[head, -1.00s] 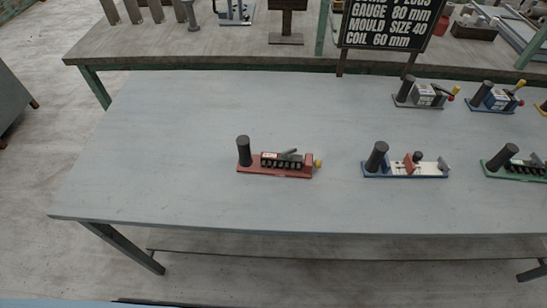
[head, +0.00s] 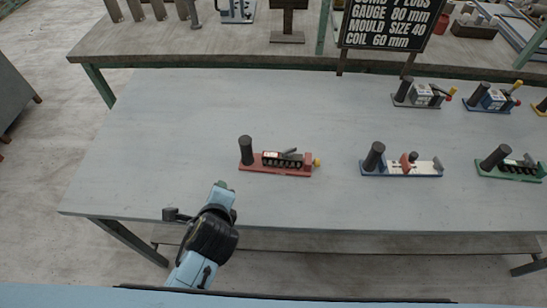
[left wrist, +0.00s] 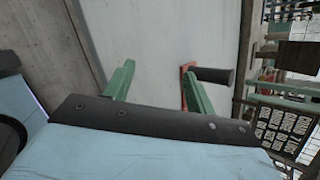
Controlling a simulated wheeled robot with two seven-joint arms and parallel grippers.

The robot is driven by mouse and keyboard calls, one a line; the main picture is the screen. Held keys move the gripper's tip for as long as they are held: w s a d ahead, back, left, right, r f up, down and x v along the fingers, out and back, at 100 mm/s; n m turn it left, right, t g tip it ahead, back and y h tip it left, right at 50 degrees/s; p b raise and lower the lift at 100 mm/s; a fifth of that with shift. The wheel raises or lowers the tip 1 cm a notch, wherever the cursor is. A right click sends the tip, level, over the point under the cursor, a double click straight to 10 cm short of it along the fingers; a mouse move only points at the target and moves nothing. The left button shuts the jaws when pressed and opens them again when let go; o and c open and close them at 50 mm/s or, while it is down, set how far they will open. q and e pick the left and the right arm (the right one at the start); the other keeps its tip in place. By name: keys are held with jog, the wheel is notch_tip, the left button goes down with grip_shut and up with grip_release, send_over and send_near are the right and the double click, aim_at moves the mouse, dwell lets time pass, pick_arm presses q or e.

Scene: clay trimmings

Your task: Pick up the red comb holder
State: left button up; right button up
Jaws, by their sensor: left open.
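The red comb holder (head: 279,164) lies on the grey table (head: 180,130), left of the middle in the head view. It has a red base, a dark upright post at its left end, a comb-like block and a yellow knob at its right end. My left gripper (head: 222,190) is over the table's front edge, in front of and left of the holder. In the left wrist view my left gripper (left wrist: 158,85) is open with nothing between its green fingers. The holder's dark post (left wrist: 213,75) and red base show beyond the right-hand finger, partly hidden by it. My right gripper is not in view.
A blue-based holder (head: 400,168) and a green-based holder (head: 512,166) stand to the right on the same table. More holders (head: 422,95) stand behind them. A black sign (head: 388,24) stands at the back. The table left of the red holder is clear.

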aim_at(246, 141)
pick_arm(q)
jog(key=w+d+r+m+t, duration=0.5)
jog(key=d+m, duration=0.3)
jog(key=m, duration=0.5)
jog(key=shift+g+h, duration=0.3)
jog(key=shift+g, duration=0.1)
jog(key=b+x, duration=0.1)
jog(key=x, duration=0.7)
jog(key=shift+w+a, duration=0.2)
jog(key=shift+w, duration=0.2)
jog(key=shift+a+b+x, duration=0.1)
jog(key=shift+b+x, duration=0.35)
jog(key=shift+x, duration=0.9)
jog(key=shift+a+b+x, duration=0.15)
jog(key=shift+b+x, duration=0.25)
jog(key=shift+x, duration=0.95)
jog(key=shift+c, duration=0.3)
grip_shut()
